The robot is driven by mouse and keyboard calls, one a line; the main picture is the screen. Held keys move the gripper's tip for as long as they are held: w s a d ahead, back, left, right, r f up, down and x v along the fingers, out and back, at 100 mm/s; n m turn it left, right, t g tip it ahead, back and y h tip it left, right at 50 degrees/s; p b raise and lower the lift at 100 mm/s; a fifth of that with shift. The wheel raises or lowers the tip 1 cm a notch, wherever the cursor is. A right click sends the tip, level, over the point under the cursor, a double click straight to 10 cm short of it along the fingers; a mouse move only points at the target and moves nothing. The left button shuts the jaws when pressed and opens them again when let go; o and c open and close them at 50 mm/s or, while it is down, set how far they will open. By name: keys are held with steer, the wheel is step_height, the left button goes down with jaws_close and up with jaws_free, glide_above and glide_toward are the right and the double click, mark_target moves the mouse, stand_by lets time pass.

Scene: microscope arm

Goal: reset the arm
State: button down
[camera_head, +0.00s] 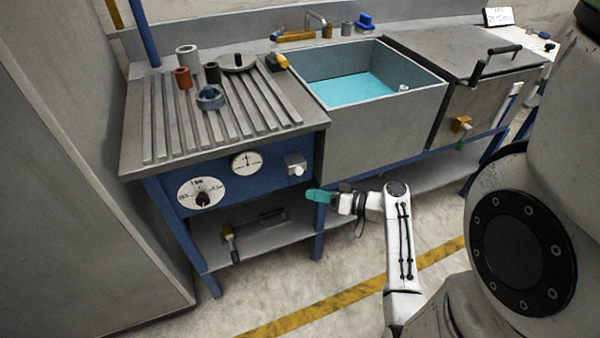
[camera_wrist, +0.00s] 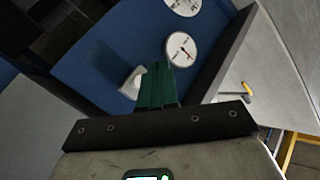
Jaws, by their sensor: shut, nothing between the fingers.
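My arm reaches out from the right in the head view, its white forearm low above the floor. My gripper (camera_head: 318,196), with teal fingers, is just in front of the blue bench front, below a grey box with a white knob (camera_head: 296,166). In the wrist view the teal fingers (camera_wrist: 156,84) are together with nothing between them. They point toward the blue panel, beside the white knob (camera_wrist: 133,82) and a white dial (camera_wrist: 181,50). I cannot tell whether the fingertips touch anything.
The bench's ribbed top (camera_head: 150,115) holds several small cups and rings. A large dial (camera_head: 202,193) and a small dial (camera_head: 247,162) are on its front. A sink with blue water (camera_head: 358,87) stands to the right. A lower shelf (camera_head: 207,250) holds tools. The floor in front is clear.

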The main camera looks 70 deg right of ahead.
stand_by(0.3)
steer(key=w+a+f+n+g+y, duration=0.2)
steer(key=a+f+n+g+y, duration=0.15)
steer(key=a, duration=0.55)
steer(key=w+a+f+n+g+y, duration=0.2)
steer(key=a+g, duration=0.3)
steer(key=a, duration=0.5)
steer(key=s+a+r+n+g+h+p, duration=0.1)
steer(key=s+a+r+n+g+h, duration=0.1)
steer(key=s+a+r+g+h, duration=0.2)
steer(key=s+a+r+g, duration=0.1)
steer(key=s+a+g, duration=0.2)
steer(key=s+a, duration=0.1)
steer(key=shift+a+p, duration=0.25)
steer(key=shift+p, duration=0.15)
